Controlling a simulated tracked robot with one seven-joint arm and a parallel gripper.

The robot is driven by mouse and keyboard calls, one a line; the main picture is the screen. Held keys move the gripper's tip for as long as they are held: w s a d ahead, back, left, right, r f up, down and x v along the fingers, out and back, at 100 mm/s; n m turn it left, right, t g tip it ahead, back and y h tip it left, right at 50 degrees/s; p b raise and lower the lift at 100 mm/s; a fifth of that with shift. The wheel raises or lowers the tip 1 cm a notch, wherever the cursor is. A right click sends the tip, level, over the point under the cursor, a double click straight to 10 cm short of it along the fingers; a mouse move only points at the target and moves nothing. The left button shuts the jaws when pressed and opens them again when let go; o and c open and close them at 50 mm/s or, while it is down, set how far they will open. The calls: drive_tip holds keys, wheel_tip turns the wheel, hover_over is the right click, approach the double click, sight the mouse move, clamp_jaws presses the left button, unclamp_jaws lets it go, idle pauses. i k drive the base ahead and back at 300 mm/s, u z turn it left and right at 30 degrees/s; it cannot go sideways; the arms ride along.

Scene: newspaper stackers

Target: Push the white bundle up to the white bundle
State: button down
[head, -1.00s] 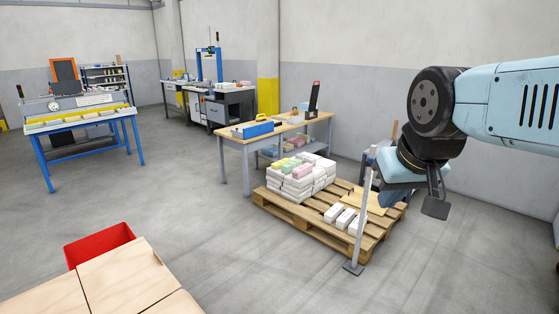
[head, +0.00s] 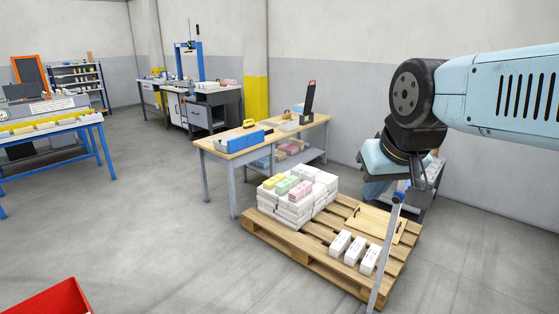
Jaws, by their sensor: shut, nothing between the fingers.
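Three white bundles lie in a row on the right half of the wooden pallet (head: 290,247): a left one (head: 340,244), a middle one (head: 355,250) and a right one (head: 370,260). They are close together; I cannot tell whether they touch. More white bundles form a stack (head: 290,208) on the pallet's left part. I cannot tell which two white bundles the task means. My gripper (head: 418,181) is shut and empty, held up at the right, above and apart from the row; its fingertips are small and partly hidden.
A grey post (head: 384,255) rises in front of the pallet's right side. A board (head: 366,222) lies behind the row. Yellow (head: 275,181), green (head: 287,185) and pink (head: 301,190) bundles top the stack. A workbench (head: 222,150) stands behind; a red bin (head: 50,302) is at lower left.

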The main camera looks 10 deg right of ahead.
sight(369, 260)
drive_tip(key=z, duration=0.1)
drive_tip(key=i, duration=1.75)
drive_tip(key=u, duration=1.9)
drive_tip(key=i, duration=0.4)
drive_tip(key=z, duration=3.1)
